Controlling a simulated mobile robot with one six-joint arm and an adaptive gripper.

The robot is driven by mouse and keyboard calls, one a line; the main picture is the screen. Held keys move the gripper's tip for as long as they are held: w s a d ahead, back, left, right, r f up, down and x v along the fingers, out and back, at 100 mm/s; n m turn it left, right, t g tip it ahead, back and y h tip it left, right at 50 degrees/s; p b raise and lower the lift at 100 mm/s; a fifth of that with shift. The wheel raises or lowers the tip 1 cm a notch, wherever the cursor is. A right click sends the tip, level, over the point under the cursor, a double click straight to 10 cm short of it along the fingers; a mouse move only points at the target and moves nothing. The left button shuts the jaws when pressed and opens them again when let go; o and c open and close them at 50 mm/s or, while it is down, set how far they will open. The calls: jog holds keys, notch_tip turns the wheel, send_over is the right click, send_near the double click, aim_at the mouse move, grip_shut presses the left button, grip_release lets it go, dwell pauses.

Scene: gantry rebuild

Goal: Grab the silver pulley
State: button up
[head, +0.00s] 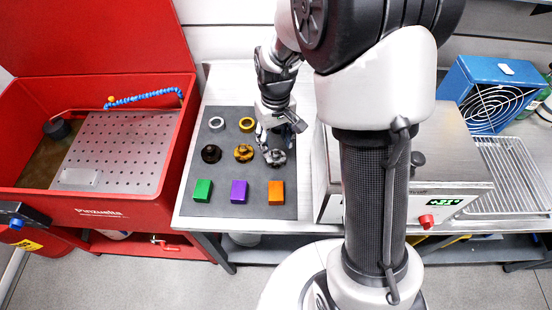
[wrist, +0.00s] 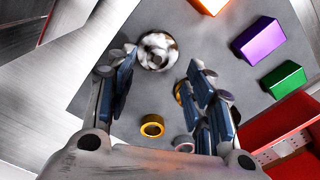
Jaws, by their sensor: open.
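The silver pulley (head: 276,157) lies on the dark grey mat at the right end of the pulley row, partly overlapped by my gripper in the head view. In the wrist view the silver pulley (wrist: 157,51) shows whole, just beyond and between my fingertips. My gripper (head: 279,138) is above the mat, close to the silver pulley. In the wrist view my gripper (wrist: 161,62) is open, with nothing between its fingers. The gap between fingertips and pulley is hard to judge.
Silver (head: 217,124) and gold (head: 246,125) rings lie behind. Green (head: 202,191), purple (head: 239,191) and orange (head: 276,192) blocks stand in front. A red wash tub (head: 150,205) borders the table's left.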

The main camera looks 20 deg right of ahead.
aim_at(276, 153)
notch_tip(276, 153, down, 5)
jog(key=shift+d+f+b, duration=0.1)
jog(key=shift+d+b, duration=0.05)
jog(key=shift+b, duration=0.95)
jog(key=shift+c, duration=0.6)
grip_shut()
